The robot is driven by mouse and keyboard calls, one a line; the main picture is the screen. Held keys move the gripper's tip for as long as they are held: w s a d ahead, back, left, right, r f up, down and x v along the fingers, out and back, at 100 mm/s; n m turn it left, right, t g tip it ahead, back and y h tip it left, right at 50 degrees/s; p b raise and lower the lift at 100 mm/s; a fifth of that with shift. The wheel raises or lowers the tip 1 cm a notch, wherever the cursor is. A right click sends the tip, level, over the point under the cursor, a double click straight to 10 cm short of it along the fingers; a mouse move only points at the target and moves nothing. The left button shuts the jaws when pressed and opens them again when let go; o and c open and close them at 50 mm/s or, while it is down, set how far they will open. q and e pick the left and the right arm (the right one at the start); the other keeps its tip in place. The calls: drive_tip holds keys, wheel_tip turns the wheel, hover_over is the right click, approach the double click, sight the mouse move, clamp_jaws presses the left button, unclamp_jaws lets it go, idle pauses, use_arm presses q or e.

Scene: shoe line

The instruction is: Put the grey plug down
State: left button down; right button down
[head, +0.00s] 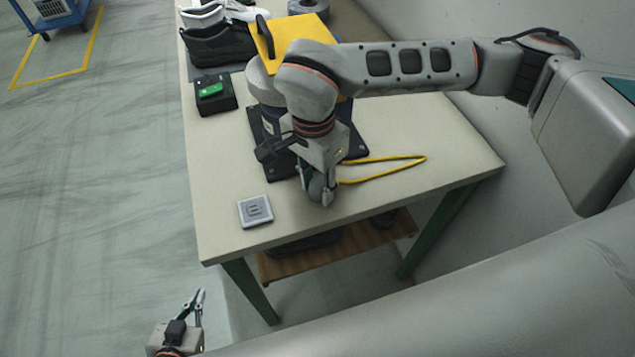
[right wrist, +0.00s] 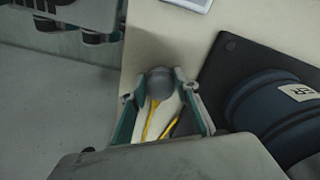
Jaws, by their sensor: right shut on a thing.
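The grey plug (head: 318,187) is between the fingers of my right gripper (head: 322,196), over the front part of the table. In the right wrist view the plug (right wrist: 158,83) shows as a rounded grey end between the fingertips of my right gripper (right wrist: 165,92), which is shut on it. A yellow cable (head: 385,160) loops to the right beside it. Whether the plug touches the tabletop is hard to tell. My left gripper (head: 197,300) is low at the left, off the table and empty; its finger gap is unclear.
A grey square socket plate (head: 256,211) lies near the table's (head: 225,160) front left. A machine on a black base (head: 352,150) stands behind my right gripper. A black box with a green top (head: 214,94) and dark shoes (head: 218,45) are further back. Tabletop between plate and box is clear.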

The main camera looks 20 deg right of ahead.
sight(315, 185)
drive_tip(key=c, duration=1.5)
unclamp_jaws()
drive_tip(key=shift+f, duration=0.1)
drive_tip(key=shift+r, duration=0.35)
wheel_tip(315, 185, up, 12)
drive_tip(key=shift+a+f, duration=0.15)
drive_tip(key=shift+f, duration=0.1)
